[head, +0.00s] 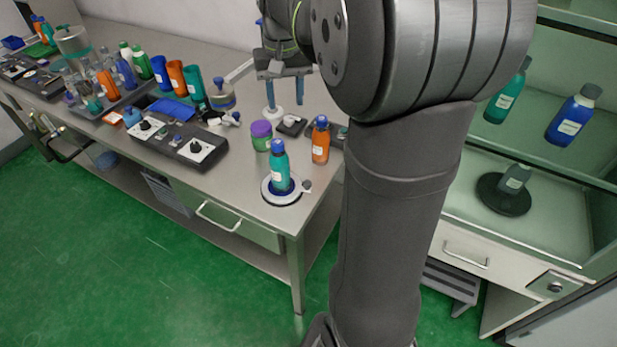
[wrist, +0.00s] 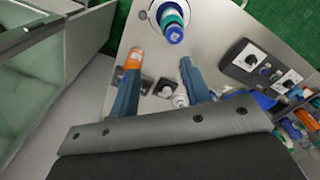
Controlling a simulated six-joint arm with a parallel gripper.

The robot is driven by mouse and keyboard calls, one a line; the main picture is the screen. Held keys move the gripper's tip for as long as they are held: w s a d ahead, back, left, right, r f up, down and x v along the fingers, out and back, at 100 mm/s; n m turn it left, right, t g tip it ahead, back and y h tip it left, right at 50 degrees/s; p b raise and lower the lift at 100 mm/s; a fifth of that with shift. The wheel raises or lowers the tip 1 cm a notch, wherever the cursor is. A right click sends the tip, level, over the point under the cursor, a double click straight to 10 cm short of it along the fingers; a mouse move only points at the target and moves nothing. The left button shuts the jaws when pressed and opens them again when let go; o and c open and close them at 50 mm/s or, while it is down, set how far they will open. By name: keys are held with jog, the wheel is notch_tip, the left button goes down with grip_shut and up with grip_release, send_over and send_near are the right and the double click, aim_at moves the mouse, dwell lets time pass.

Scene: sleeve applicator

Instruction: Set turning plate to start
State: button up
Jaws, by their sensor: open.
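The turning plate (head: 270,198) is a round pale disc with a dark inner ring near the front corner of the steel bench. A small grey knob (head: 308,186) sticks out at its right side. A teal bottle with a blue cap (head: 279,166) stands upright on the plate. In the wrist view the bottle (wrist: 172,24) is at the top, beyond the fingertips. My gripper (head: 286,104) hangs over the bench behind the plate, with its blue fingers pointing down. In the wrist view its fingers (wrist: 160,68) are apart with nothing held between them.
An orange bottle (head: 320,142) and a purple-lidded jar (head: 261,135) stand close behind the plate. A small dark switch box (head: 291,126) lies near the gripper. A control panel with knobs (head: 178,143) and several bottles are further left. A glass-fronted cabinet is at the right.

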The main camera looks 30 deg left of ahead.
notch_tip(320, 180, down, 3)
jog(key=d+m, duration=0.2)
jog(key=m, duration=2.3)
send_near(307, 182)
notch_tip(307, 182, down, 9)
jog(key=shift+f, duration=0.1)
grip_shut()
